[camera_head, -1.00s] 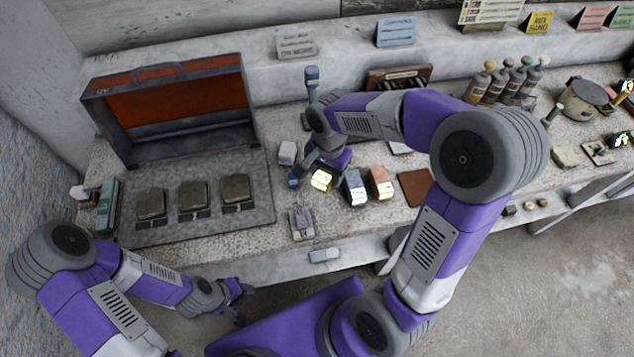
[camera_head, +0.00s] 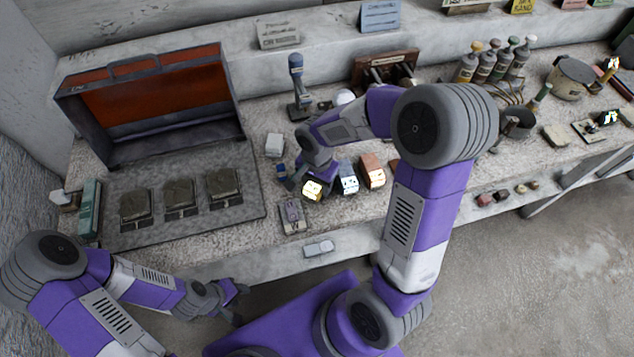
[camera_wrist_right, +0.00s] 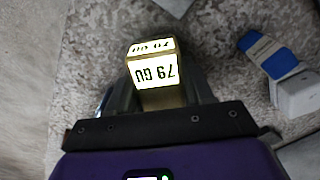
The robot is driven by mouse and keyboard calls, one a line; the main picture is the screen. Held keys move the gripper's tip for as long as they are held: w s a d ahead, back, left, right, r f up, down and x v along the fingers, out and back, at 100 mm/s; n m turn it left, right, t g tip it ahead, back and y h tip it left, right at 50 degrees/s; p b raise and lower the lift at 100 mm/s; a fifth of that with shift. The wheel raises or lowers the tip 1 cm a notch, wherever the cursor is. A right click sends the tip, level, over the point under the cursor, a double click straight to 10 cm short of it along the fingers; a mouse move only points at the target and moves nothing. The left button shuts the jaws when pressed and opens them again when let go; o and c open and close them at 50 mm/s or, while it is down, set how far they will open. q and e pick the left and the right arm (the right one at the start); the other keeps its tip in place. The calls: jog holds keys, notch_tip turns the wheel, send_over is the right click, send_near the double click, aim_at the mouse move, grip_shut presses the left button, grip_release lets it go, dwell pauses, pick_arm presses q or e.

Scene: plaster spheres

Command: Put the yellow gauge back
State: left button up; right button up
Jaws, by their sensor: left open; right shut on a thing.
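The yellow gauge (camera_head: 312,190) is a small block with a bright, glowing yellow face. In the right wrist view it (camera_wrist_right: 153,72) carries dark lettering like "79 GU", upside down there. My right gripper (camera_head: 297,182) is shut on it; the jaws in the wrist view (camera_wrist_right: 160,100) are partly hidden behind the block. In the head view the gauge is left of a blue-white block (camera_head: 348,177) and an orange-white block (camera_head: 371,170). I cannot tell whether it touches the table. My left gripper (camera_head: 240,299) is open and empty, low in front of the table's edge.
A white box (camera_head: 274,145) and a blue-topped stand (camera_head: 298,90) are behind my right gripper.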

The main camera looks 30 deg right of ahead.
jog(key=shift+f, duration=0.15)
jog(key=o, duration=0.9)
jog(key=shift+o, duration=0.2)
jog(key=shift+r, duration=0.2)
notch_tip(320, 180, up, 12)
jog(key=p, duration=0.3)
jog(key=shift+f, duration=0.1)
